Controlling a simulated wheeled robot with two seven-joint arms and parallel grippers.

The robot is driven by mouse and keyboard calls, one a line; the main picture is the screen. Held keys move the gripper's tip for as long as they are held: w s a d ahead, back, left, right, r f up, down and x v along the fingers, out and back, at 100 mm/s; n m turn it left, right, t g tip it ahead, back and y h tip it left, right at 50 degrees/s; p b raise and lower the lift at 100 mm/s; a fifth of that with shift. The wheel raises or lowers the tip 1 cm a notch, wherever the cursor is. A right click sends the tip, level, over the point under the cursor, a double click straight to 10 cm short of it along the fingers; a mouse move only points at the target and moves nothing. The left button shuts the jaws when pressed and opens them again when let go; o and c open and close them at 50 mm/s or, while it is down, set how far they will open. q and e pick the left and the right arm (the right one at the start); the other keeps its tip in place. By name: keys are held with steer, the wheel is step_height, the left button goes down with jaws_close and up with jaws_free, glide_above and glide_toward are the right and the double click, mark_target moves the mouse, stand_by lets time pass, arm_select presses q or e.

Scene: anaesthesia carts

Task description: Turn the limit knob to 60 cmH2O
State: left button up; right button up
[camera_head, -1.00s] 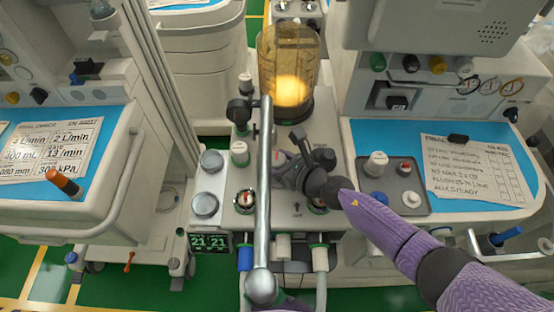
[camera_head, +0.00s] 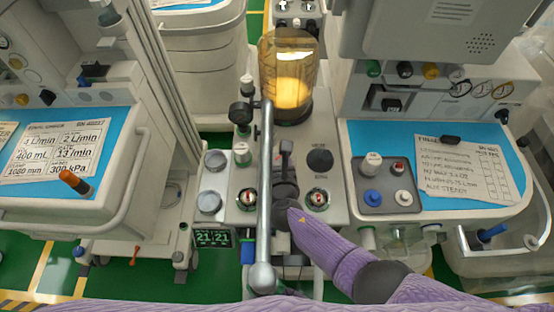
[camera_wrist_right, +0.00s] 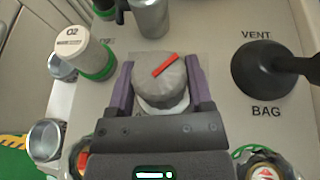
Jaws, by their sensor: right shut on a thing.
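The limit knob (camera_wrist_right: 176,88) is a grey cap with a red pointer bar on a pale collar. In the right wrist view the bar slants up to the right. Its scale cannot be read. My right gripper (camera_wrist_right: 162,80) has its two purple fingers on either side of the knob, shut on it. In the head view my right gripper (camera_head: 286,158) reaches down onto the machine's top panel just right of the silver pole and hides the knob. My left gripper is not in view.
The black vent/bag switch (camera_head: 320,160) sits close right of my gripper. The silver pole (camera_head: 265,200) stands close left. A white and green O2 cap (camera_wrist_right: 85,50) is at left in the wrist view. An amber canister (camera_head: 288,80) stands behind.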

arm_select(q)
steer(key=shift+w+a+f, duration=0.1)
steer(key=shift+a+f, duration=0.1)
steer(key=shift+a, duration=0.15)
arm_select(e)
steer(key=shift+m+h, duration=0.9)
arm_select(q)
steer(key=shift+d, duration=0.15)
arm_select(e)
steer(key=o, duration=1.3)
steer(key=shift+c, duration=0.2)
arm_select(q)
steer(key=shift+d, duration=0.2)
